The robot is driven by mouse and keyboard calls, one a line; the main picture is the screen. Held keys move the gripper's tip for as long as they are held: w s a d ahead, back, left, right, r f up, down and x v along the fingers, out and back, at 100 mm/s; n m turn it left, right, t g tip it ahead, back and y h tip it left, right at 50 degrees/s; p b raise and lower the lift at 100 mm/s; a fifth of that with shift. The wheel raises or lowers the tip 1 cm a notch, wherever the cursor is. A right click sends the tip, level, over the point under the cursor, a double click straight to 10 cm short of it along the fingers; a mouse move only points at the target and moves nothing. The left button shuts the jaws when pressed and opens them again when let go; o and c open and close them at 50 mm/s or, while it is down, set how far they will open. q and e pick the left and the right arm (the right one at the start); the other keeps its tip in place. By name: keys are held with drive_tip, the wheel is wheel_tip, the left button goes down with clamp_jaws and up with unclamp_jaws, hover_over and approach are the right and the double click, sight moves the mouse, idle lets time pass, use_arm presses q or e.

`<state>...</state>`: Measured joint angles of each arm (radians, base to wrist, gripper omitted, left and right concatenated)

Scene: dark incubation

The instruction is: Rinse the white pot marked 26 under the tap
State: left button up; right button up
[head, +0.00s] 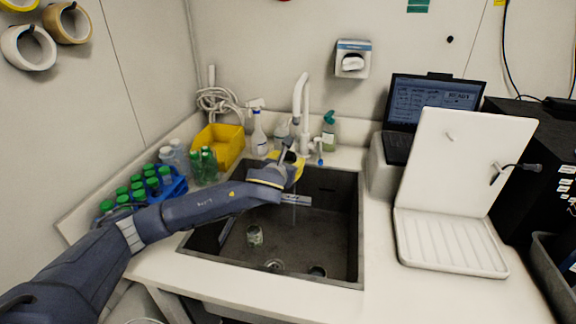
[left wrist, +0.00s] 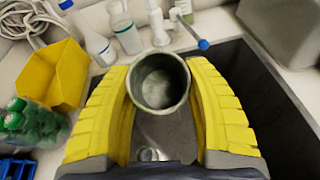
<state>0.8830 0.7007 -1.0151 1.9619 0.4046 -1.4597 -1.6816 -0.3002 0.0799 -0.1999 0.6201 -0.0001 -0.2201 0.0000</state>
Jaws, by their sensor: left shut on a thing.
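My left gripper (head: 291,161) reaches over the sink (head: 345,225), just in front of the white tap (head: 302,95). In the left wrist view its yellow fingers are shut on a round, greyish-white pot (left wrist: 157,82), one on each side. In the head view the gripper mostly hides the pot. The tap's base (left wrist: 160,32) and blue lever (left wrist: 203,44) are just beyond the pot. A faint thin line hangs below the gripper; I cannot tell if it is water.
A small jar (head: 254,235) stands in the sink. Spray bottles (head: 258,130), a yellow bin (head: 222,144) and green-capped bottles (head: 150,180) crowd the left counter. A laptop (head: 433,100) and a white drying rack (head: 450,240) are at the right. The front right counter is clear.

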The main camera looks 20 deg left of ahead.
use_arm(q)
drive_tip(key=w+a+f, duration=0.1)
drive_tip(key=w+a, duration=0.1)
drive_tip(key=w, duration=0.5)
drive_tip(key=shift+w+f, duration=0.2)
drive_tip(key=shift+f, duration=0.1)
drive_tip(key=shift+a, duration=0.1)
idle(0.3)
drive_tip(key=shift+w+d, duration=0.2)
drive_tip(key=shift+d, duration=0.4)
idle(0.4)
drive_tip(key=shift+a, duration=0.3)
drive_tip(key=shift+s+a, duration=0.15)
drive_tip(key=shift+a, duration=0.15)
drive_tip(key=shift+s+d, duration=0.35)
drive_tip(key=shift+s, duration=0.95)
drive_tip(key=shift+s+d, duration=0.4)
drive_tip(key=shift+s, duration=0.85)
drive_tip(key=shift+s+d, duration=0.35)
drive_tip(key=shift+s, duration=0.95)
drive_tip(key=shift+r, duration=0.1)
